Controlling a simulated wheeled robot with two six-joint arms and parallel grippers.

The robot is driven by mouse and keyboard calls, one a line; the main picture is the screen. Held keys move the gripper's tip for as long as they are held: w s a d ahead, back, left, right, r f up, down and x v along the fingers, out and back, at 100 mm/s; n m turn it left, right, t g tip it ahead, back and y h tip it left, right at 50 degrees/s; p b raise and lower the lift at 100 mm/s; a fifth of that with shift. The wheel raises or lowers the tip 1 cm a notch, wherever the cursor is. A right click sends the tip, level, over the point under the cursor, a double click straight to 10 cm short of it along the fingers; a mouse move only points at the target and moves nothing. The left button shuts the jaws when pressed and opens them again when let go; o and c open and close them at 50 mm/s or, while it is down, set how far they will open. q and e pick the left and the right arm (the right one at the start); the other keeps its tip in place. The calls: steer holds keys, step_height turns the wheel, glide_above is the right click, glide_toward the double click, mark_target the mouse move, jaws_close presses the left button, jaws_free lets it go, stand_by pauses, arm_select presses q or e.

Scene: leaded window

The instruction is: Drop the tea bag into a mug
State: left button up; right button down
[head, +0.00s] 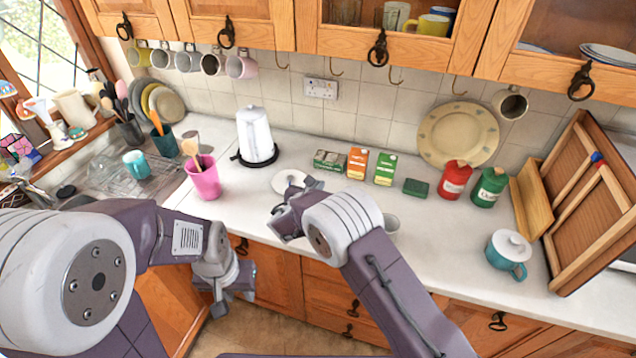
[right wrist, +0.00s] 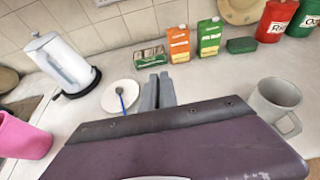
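No tea bag can be made out in either view. A small tea-style box (head: 330,160) stands at the back of the worktop and also shows in the right wrist view (right wrist: 149,56). A pale grey mug (right wrist: 274,100) stands upright on the worktop, right of my right gripper (right wrist: 158,91); in the head view the mug (head: 391,224) is partly behind my right arm. My right gripper's two fingers are close together over the worktop beside a white saucer (right wrist: 112,100) with a spoon. Nothing shows between them. My left gripper (head: 233,303) hangs low before the cupboards, its finger gap unclear.
A white kettle (head: 254,135) and pink pot (head: 203,180) stand left of the saucer. Orange (head: 357,163) and green (head: 384,169) cartons, a red canister (head: 454,180) and a green canister (head: 489,187) line the back. Several mugs hang above.

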steer(key=c, duration=2.1)
jaws_free()
steer(key=shift+s+d+r, duration=0.1)
steer(key=shift+s, duration=0.15)
steer(key=o, duration=0.5)
steer(key=shift+s, duration=0.1)
arm_select(q)
steer(key=shift+s, duration=0.2)
arm_select(e)
steer(key=shift+o, duration=0.2)
arm_select(q)
steer(key=shift+w, duration=0.1)
